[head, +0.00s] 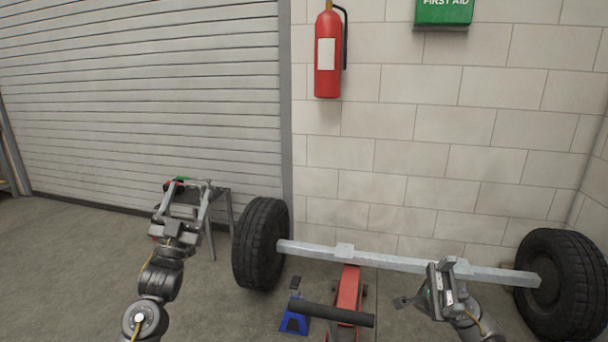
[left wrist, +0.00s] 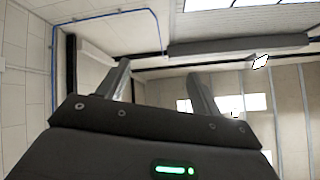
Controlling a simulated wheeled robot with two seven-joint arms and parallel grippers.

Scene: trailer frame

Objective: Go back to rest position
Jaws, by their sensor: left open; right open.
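My left gripper (head: 190,190) is open and raised at the left of the head view, in front of a small stand. Nothing shows between its fingers. In the left wrist view its two fingers (left wrist: 160,85) stand apart and point toward the ceiling. My right gripper (head: 443,280) is open at the lower right of the head view. It overlaps the axle bar (head: 385,262) in the picture; I cannot tell whether it touches the bar.
The axle joins a left tyre (head: 262,245) and a right tyre (head: 565,285). A small table (head: 222,205) stands by the shutter. A fire extinguisher (head: 328,55) hangs on the wall. Floor at left is clear.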

